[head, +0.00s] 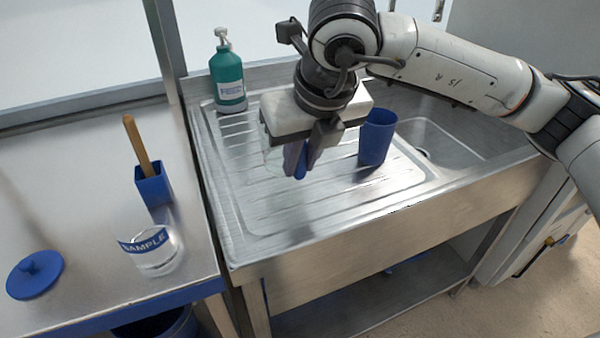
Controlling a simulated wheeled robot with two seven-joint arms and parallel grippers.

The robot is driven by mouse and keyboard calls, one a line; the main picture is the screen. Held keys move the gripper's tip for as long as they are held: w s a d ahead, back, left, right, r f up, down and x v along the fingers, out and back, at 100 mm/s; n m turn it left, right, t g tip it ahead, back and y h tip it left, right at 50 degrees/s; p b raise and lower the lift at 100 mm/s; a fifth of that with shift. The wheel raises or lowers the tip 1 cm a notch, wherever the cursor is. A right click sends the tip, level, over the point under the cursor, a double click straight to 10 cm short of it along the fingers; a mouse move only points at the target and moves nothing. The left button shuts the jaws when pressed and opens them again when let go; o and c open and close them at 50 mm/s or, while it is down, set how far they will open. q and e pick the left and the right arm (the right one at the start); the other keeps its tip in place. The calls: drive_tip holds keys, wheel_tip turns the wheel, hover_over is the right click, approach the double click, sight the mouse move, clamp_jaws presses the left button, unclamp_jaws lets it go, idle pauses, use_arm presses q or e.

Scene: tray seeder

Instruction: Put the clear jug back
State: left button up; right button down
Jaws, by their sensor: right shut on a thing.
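My right gripper (299,165) reaches down over the ribbed drainboard of the steel sink unit (240,205). My left gripper is not in view.
A blue cup (376,140) stands on the drainboard just right of the gripper. A green pump bottle (228,78) stands at the back left. The left bench holds a blue holder (154,187) with a wooden handle, a clear SAMPLE container (155,262) and a blue lid (35,277).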

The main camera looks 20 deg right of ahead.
sight(302, 171)
wheel_tip(302, 171, down, 3)
drive_tip(key=c, duration=1.6)
unclamp_jaws()
drive_tip(key=shift+c, duration=0.2)
drive_tip(key=v, duration=1.2)
